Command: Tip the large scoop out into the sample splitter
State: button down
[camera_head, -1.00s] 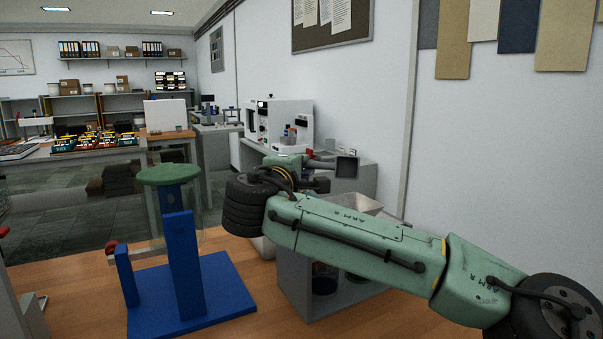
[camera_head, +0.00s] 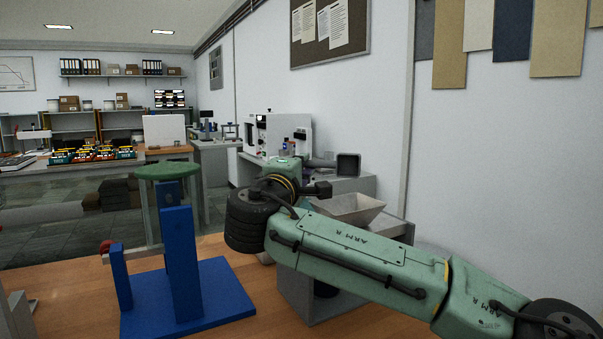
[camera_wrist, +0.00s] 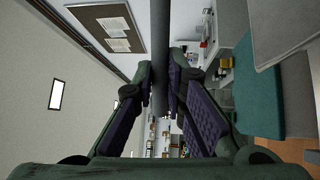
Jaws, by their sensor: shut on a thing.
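The large scoop (camera_head: 348,165) is a dark grey, square-mouthed pan with a round handle, held in the air. Its open mouth faces the camera; whether it holds material cannot be seen. In the wrist view my gripper (camera_wrist: 168,85) is shut on the scoop's dark handle (camera_wrist: 160,40), which runs between the two ridged pads. The sample splitter is a grey box with a pale, flared hopper (camera_head: 350,208) on top. The scoop is above the hopper in the picture, apart from it. My arm covers much of the splitter's body.
A white instrument (camera_head: 275,132) stands on a counter behind. The wall with a notice board (camera_head: 330,32) is close on the right.

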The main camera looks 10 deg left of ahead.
jog(key=shift+s+f+t+h+b, duration=0.2)
jog(key=shift+t+b, duration=0.6)
jog(key=shift+b, duration=1.35)
jog(key=shift+s+f+t+h+b, duration=0.15)
jog(key=shift+t+b, duration=0.65)
jog(key=shift+b, duration=1.35)
